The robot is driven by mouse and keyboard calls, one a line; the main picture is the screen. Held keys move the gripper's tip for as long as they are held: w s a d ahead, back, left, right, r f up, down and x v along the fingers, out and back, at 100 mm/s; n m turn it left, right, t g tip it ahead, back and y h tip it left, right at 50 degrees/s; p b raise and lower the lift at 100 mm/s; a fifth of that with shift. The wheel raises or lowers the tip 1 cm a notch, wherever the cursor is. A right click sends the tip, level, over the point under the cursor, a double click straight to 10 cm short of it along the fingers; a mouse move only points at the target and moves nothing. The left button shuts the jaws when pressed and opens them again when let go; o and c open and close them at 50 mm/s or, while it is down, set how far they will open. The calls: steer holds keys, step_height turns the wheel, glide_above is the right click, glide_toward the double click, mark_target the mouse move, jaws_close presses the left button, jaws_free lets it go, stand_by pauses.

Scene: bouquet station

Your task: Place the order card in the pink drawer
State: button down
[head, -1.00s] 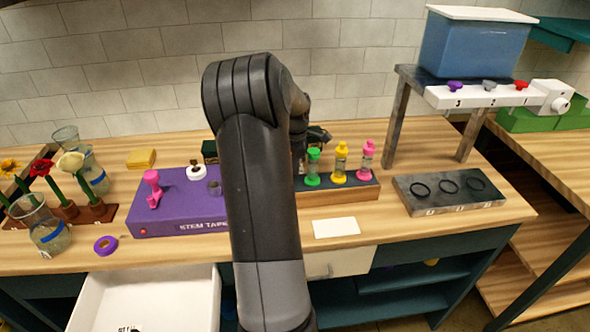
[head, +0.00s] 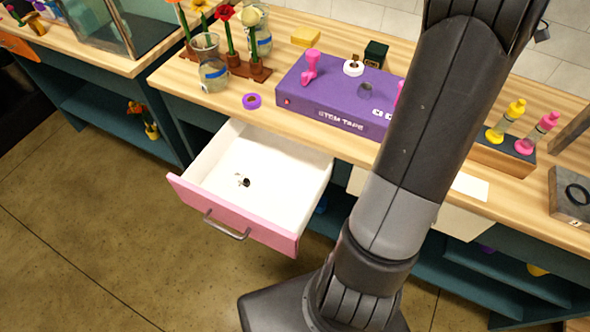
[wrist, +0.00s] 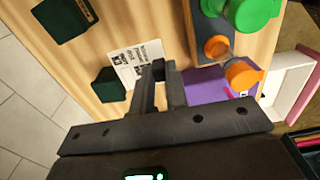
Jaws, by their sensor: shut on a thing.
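The pink drawer (head: 235,217) stands pulled out below the worktop in the head view, with a pink front, a grey handle and a white inside. Its white inside and pink edge also show at the right of the wrist view (wrist: 290,88). My gripper (wrist: 160,68) is shut on the order card (wrist: 134,62), a white card with black print, at the card's edge by the fingertips. The card is above the worktop, left of the drawer in the wrist view. In the head view my arm hides the gripper and the card.
A small dark thing (head: 243,181) lies in the drawer. A purple stem tape box (head: 335,92) stands on the worktop behind it, with a purple tape ring (head: 252,101) to its left. A blank white card (head: 470,186) lies at the front edge.

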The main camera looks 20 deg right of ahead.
steer(key=w+a+r+m, duration=0.1)
steer(key=w+a+m, duration=0.15)
steer(key=a, duration=0.55)
steer(key=w+a+r+m, duration=0.1)
steer(key=w+a+m, duration=0.1)
steer(key=w+a, duration=0.35)
steer(key=m, duration=1.3)
glide_above(271, 204)
step_height(271, 204, down, 21)
steer(key=shift+w+f, duration=0.15)
steer(key=shift+f, duration=5.45)
steer(key=shift+f, duration=0.1)
